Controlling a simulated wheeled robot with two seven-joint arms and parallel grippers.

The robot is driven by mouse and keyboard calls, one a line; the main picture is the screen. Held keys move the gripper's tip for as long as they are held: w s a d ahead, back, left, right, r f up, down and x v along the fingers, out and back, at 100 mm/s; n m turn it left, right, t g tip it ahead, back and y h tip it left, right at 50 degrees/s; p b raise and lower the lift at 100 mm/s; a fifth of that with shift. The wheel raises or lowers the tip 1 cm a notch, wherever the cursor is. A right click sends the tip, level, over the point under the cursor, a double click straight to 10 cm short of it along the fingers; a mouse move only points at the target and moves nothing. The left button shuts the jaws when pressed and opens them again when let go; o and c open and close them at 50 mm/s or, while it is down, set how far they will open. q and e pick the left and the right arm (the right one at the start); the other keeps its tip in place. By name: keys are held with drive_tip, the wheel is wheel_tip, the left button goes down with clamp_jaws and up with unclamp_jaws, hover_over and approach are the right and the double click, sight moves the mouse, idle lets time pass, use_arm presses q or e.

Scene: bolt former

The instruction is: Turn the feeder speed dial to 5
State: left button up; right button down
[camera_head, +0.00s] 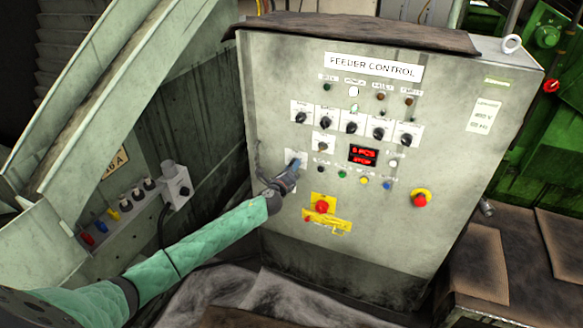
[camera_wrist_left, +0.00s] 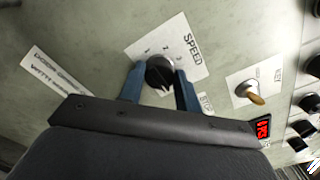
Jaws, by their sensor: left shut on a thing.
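The feeder control panel (camera_head: 420,200) is a grey cabinet labelled "FEEDER CONTROL". The black speed dial (camera_wrist_left: 160,71) sits on a white plate marked "SPEED" (camera_wrist_left: 190,48) in the left wrist view. My left gripper (camera_wrist_left: 160,83) is shut on the dial, one blue finger on each side of it. In the head view, my left gripper (camera_head: 291,172) reaches the panel's lower left and hides most of the dial. The digits around the dial are too small or covered, so its setting cannot be read. My right gripper is not in view.
A red lit display (camera_head: 363,155) is right of the dial, with a row of black knobs (camera_head: 351,127) above. A red emergency button (camera_head: 321,206) on yellow sits just below right of my gripper.

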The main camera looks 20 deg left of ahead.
use_arm(q)
drive_tip(key=shift+f, duration=0.1)
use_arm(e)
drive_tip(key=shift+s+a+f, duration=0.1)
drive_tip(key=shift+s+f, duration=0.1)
use_arm(q)
drive_tip(key=o, duration=1)
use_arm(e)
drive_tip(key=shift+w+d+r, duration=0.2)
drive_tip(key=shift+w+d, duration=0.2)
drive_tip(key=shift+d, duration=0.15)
